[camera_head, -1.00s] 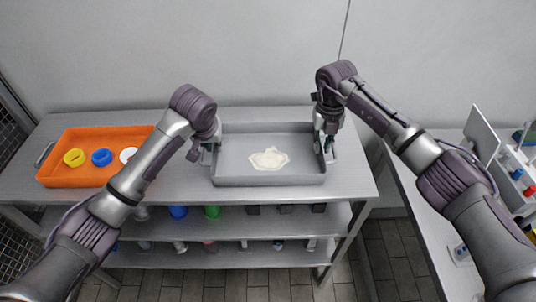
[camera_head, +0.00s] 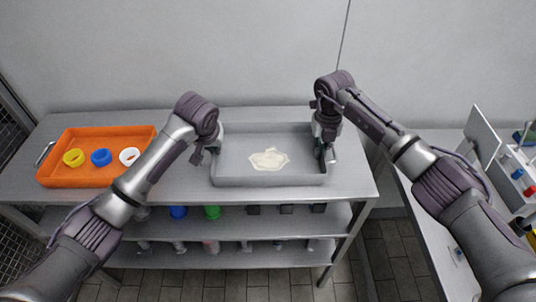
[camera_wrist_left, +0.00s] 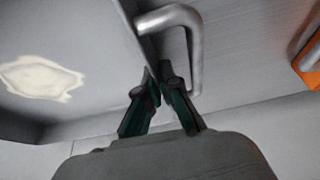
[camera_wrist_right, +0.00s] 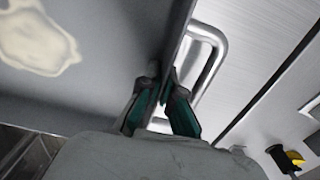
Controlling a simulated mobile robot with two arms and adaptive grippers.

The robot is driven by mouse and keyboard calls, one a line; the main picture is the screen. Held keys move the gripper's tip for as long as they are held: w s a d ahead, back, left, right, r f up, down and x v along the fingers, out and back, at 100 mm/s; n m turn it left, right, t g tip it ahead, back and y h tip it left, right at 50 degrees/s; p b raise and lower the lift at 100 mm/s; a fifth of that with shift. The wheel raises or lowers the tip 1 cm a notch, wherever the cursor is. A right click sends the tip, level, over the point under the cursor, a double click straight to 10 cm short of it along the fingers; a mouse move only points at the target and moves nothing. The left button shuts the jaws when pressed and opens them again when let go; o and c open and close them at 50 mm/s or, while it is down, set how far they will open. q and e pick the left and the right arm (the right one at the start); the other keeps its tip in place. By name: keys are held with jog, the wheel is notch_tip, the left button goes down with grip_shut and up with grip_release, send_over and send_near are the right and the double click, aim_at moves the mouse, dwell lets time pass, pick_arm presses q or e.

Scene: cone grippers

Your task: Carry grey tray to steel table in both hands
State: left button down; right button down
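The grey tray (camera_head: 228,181) rests on the steel-coloured top of a shelf unit, with a pale cream patch (camera_head: 268,159) on its floor. In the left wrist view, my left gripper (camera_wrist_left: 160,72) is shut on the tray's side wall beside a metal loop handle (camera_wrist_left: 193,50). One finger is inside the tray, the other outside. In the head view my left fingertips are mostly hidden. In the right wrist view, my right gripper (camera_wrist_right: 163,78) is shut on the opposite wall in the same way, beside its handle (camera_wrist_right: 212,60).
An orange tray (camera_head: 75,178) with yellow, blue and white rings stands left on the same top (camera_head: 310,197). Lower shelves (camera_head: 230,228) hold several small items. A wall is close behind. A second bench (camera_head: 425,235) at right carries a rack, with a floor gap between.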

pick_arm(q)
jog(key=shift+r, duration=0.1)
